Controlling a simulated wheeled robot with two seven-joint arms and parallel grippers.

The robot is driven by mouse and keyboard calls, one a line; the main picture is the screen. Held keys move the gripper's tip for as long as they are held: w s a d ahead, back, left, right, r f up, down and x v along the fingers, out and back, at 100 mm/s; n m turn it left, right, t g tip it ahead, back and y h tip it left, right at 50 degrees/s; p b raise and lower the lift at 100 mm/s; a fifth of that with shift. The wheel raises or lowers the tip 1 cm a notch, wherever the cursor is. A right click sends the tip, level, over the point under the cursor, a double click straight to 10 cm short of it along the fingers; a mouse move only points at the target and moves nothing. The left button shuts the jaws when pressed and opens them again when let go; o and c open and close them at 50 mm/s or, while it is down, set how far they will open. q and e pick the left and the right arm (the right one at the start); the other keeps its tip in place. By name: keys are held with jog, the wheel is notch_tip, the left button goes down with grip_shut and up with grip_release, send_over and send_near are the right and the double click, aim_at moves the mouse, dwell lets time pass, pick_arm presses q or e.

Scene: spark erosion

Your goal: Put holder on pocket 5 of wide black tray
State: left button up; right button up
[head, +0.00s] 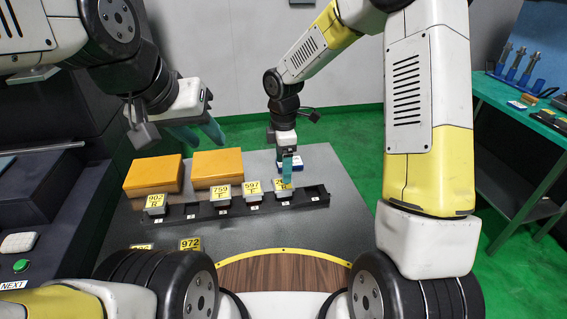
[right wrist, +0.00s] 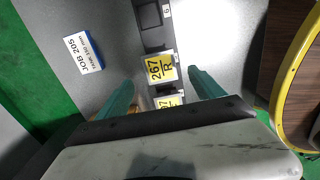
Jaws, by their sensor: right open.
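The wide black tray (head: 182,213) lies across the grey table, with small numbered labels along its front edge. The holder marked 267 (right wrist: 160,68) sits at the tray beside the empty pocket labelled 6 (right wrist: 150,15); this looks like pocket 5, but its own label is not readable. I cannot tell if it is fully seated. Holders 597 (head: 253,187), 759 (head: 221,193) and 902 (head: 155,203) also stand at the tray. My right gripper (right wrist: 163,92) is open above holder 267, with a finger on either side and apart from it. My left gripper (head: 200,134) is open and empty above the orange boxes.
Two orange boxes (head: 153,175) (head: 217,167) stand behind the tray. A plate marked 972 (head: 190,244) lies in front. A green bench (head: 520,115) stands at the right.

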jog(key=s+d+r+m+t, duration=0.1)
jog(key=s+d+r+m, duration=0.35)
jog(key=r, duration=0.45)
jog(key=s+d+r+m+t, duration=0.2)
jog(key=s+d+r+m, duration=0.25)
jog(key=r, duration=0.35)
jog(key=s+d+r+m+t+y, duration=0.1)
jog(key=s+d+r+m, duration=0.1)
jog(key=s+m, duration=0.3)
jog(key=s+d+r+m+t+y, duration=0.1)
jog(key=s+d+r+m+t, duration=0.1)
jog(key=s+m, duration=0.3)
jog(key=shift+s+d+r+m, duration=0.3)
jog(key=shift+s+d+r, duration=0.3)
jog(key=shift+r, duration=0.1)
